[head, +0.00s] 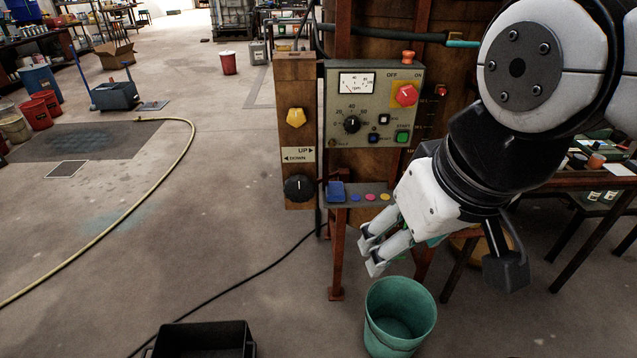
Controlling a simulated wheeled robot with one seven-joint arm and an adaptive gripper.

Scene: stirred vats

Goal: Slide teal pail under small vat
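The teal pail (385,340) stands upright on the floor at the bottom right of the head view, and its inside looks empty. My gripper (370,251) is above and a little left of the pail's rim, apart from it. Its two fingers point down-left with a gap between them and nothing visible in the gap. A wooden vat (375,30) with dark red metal straps and legs stands behind the control panel. My arm hides much of its right side, and I cannot tell whether it is the small vat.
The control panel (340,105) has a gauge, knobs and buttons; a narrow shelf (345,195) sits below it. A black crate (205,340) is on the floor at bottom left.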

